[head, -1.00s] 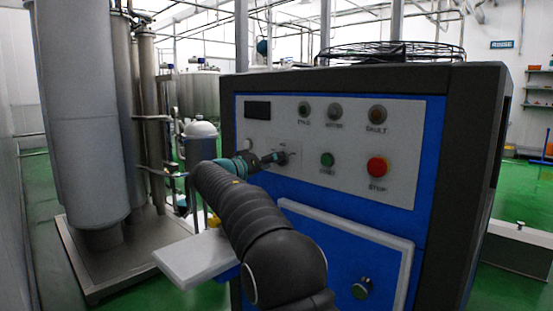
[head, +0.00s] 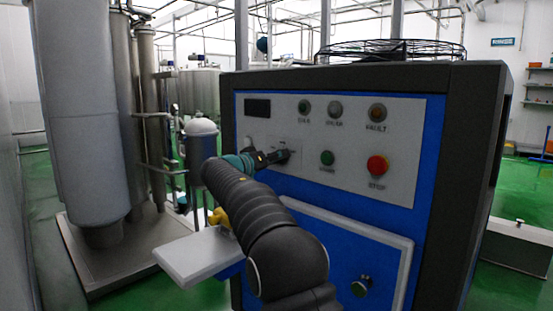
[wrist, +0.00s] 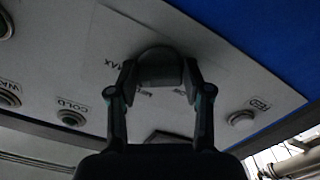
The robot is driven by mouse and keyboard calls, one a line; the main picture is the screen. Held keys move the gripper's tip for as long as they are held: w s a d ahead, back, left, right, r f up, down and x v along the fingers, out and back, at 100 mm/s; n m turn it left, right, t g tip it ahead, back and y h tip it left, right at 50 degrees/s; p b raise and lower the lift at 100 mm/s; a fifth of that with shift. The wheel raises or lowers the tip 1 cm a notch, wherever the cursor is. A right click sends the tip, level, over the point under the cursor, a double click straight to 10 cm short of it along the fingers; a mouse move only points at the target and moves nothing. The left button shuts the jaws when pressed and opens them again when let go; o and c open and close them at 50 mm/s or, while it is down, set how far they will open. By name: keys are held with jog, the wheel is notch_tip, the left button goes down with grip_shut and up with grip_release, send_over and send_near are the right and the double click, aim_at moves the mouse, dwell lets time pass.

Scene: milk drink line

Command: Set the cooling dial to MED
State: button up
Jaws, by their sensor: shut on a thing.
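The cooling dial (wrist: 158,66) is a dark grey round knob on the light panel of the blue and black cabinet. In the wrist view my gripper (wrist: 157,78) has one finger on each side of the dial and is shut on it. The word MAX shows to the left of the dial there. Smaller lettering below the dial is partly covered and blurred, so I cannot tell which mark the dial points at. In the head view my gripper (head: 276,157) reaches the panel's left middle and largely hides the dial.
The control panel (head: 400,170) also carries a red stop button (head: 377,166), a green button (head: 327,158), several round lamps and a dark display (head: 257,108). A blue door (head: 340,250) with a knob (head: 360,288) is below. A white shelf (head: 195,257) juts out at the left.

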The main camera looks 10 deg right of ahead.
jog(key=shift+n, duration=0.3)
jog(key=n+p, duration=0.1)
jog(key=n, duration=0.4)
jog(key=shift+n+p, duration=0.3)
jog(key=shift+p, duration=0.1)
jog(key=n+p, duration=0.2)
jog(key=n, duration=0.3)
jog(key=shift+n, duration=0.3)
jog(key=shift+f+p, duration=0.1)
jog(key=shift+p, duration=0.2)
jog(key=o, duration=1)
jog(key=shift+w, duration=0.1)
jog(key=shift+a, duration=0.1)
jog(key=v, duration=1.2)
